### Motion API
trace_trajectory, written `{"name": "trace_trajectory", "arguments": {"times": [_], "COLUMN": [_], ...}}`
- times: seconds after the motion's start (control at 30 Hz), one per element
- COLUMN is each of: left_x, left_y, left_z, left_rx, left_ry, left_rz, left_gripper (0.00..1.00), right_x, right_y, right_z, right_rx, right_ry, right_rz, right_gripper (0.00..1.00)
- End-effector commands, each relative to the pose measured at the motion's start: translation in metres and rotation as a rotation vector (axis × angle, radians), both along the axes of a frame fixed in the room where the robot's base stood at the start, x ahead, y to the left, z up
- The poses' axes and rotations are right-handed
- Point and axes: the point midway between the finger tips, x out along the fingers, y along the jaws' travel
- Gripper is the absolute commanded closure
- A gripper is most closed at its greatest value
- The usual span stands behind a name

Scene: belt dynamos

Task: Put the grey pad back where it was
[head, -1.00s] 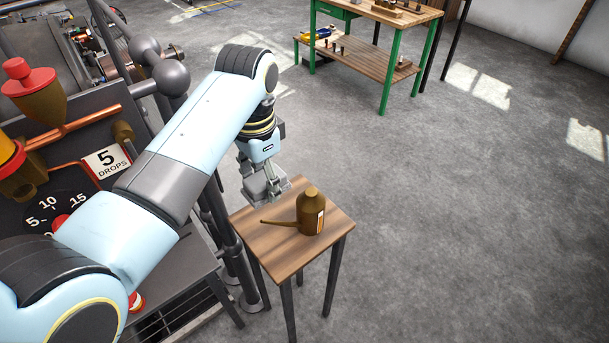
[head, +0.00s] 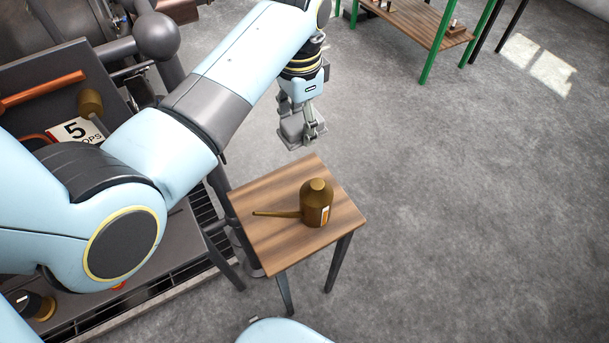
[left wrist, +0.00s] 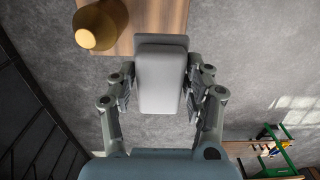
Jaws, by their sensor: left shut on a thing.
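The grey pad (left wrist: 160,78) is a pale rounded block held between the fingers of my left gripper (left wrist: 160,92) in the left wrist view. In the head view my left gripper (head: 303,132) hangs beyond the far edge of the small wooden table, shut on the pad. The pad (head: 290,130) is partly hidden there by the fingers. It is in the air, and its underside is hidden. My right gripper does not show.
A brown oil can (head: 317,204) with a long spout stands on the small wooden table (head: 275,250). A dark machine with a "5 drops" sign (head: 76,130) is at the left. A green-legged workbench (head: 425,25) stands at the back. The floor at the right is clear.

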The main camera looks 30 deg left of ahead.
Motion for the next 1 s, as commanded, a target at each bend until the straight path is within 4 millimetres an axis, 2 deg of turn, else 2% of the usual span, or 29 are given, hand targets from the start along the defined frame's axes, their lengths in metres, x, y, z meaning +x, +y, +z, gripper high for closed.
{"name": "trace_trajectory", "arguments": {"times": [0.17,0.4,0.57,0.8,1.0], "left_x": [0.0,0.0,0.0,0.0,0.0], "left_y": [0.0,0.0,0.0,0.0,0.0], "left_z": [-0.022,-0.048,-0.059,-0.103,-0.126], "left_rx": [-0.001,0.0,0.001,0.0,0.0], "left_ry": [-0.001,0.0,0.001,0.002,0.001], "left_rz": [0.0,0.0,0.0,0.0,0.0], "left_gripper": [0.79,0.79,0.79,0.79,0.79], "right_x": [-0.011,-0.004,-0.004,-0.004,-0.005], "right_y": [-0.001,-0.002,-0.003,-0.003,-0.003], "right_z": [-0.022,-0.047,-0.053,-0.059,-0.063], "right_rx": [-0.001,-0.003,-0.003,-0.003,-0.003], "right_ry": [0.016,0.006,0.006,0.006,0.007], "right_rz": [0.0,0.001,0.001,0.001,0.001], "right_gripper": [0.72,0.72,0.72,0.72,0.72]}}
